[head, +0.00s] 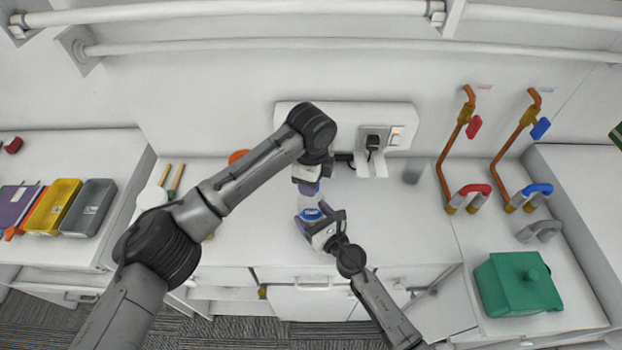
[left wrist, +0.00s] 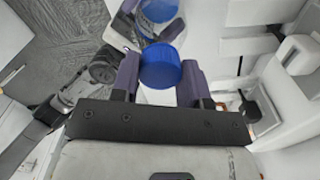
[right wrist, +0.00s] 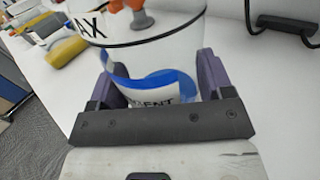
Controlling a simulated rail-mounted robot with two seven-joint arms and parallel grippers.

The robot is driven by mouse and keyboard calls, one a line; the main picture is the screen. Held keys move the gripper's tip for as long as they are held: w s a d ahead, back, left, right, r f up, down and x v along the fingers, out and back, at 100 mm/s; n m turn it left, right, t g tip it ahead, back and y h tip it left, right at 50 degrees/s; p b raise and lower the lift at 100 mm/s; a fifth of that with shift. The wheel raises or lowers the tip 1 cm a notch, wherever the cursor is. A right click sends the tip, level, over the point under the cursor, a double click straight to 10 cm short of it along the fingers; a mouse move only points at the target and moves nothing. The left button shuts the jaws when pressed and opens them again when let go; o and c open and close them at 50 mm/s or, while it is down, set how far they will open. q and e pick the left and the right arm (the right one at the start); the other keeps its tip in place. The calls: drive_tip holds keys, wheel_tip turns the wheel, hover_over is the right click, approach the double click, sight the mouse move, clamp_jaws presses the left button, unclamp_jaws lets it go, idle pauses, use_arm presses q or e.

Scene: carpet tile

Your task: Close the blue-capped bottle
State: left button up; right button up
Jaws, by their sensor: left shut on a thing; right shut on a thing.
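The bottle (right wrist: 150,60) is clear with a blue and white label and fills the right wrist view between the fingers. My right gripper (head: 312,222) is shut on it above the counter, and its label (head: 312,213) shows in the head view. My left gripper (head: 308,186) is shut on the blue cap (left wrist: 160,66), just behind the bottle in the head view. In the left wrist view the cap sits between the fingertips, with a blue-and-clear part of the bottle (left wrist: 158,10) beyond it. The bottle's mouth is hidden, and I cannot tell whether cap and bottle touch.
A white socket box (head: 345,117) with a black plug is on the back wall. An orange round thing (head: 238,156) lies behind my left arm. Counter between glass and grippers is clear.

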use_arm(q)
drive_tip(key=m, duration=0.3)
drive_tip(key=o, duration=1)
drive_tip(key=shift+r, duration=2.25)
drive_tip(key=shift+c, duration=0.2)
